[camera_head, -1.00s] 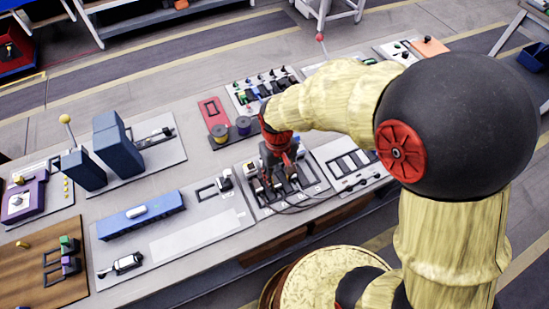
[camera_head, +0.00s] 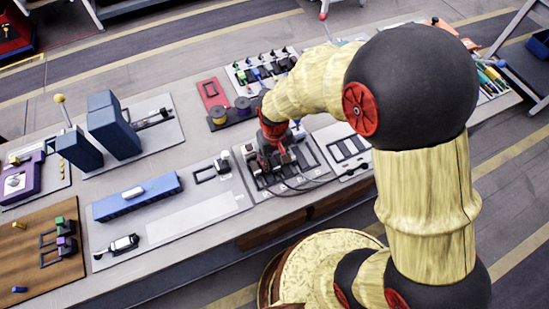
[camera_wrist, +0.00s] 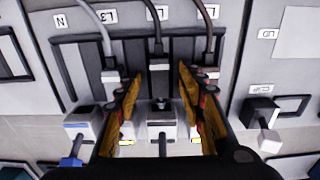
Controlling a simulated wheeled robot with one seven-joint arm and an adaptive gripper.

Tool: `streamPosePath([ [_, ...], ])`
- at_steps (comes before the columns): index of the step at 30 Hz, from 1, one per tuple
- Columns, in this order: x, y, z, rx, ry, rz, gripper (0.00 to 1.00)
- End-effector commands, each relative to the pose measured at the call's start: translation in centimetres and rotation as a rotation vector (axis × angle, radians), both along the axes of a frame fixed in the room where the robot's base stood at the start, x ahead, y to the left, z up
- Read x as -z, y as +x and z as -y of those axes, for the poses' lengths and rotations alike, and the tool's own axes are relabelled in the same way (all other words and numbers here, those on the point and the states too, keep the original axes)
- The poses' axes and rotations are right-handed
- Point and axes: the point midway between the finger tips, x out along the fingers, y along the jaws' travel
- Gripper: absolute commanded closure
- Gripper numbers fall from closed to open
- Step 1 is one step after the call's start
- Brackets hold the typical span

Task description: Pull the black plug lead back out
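The wrist view shows three leads running up from a panel (camera_wrist: 75,72) with dark slots. The middle lead (camera_wrist: 156,28) looks black and ends in a pale grey plug body (camera_wrist: 158,78). A grey cable (camera_wrist: 93,25) is to its left and a darker grey-brown one (camera_wrist: 207,35) to its right. My gripper (camera_wrist: 158,84) is open, its yellow-padded fingers on either side of the middle plug, with visible gaps to it. Pale blocks with levers stand nearer the camera, one (camera_wrist: 160,122) between the fingers. In the head view my gripper (camera_head: 277,150) is over the panel and partly hides it.
On the bench, a blue box (camera_head: 137,197) lies left of the panel and two tall blue blocks (camera_head: 112,127) stand farther left. Spools (camera_head: 219,117) and a board of coloured connectors (camera_head: 262,69) are behind. A slotted plate (camera_head: 348,150) is close on the right.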

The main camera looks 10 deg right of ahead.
Motion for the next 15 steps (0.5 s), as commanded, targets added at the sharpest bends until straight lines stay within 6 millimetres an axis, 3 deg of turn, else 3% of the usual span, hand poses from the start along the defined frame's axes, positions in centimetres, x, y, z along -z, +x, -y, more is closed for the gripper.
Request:
streamPosePath([
  [6, -0.03, 0.01, 0.0, 0.0, 0.0, 0.0, 0.61],
  [15, -0.03, -0.01, 0.0, 0.0, 0.0, 0.0, 0.78],
])
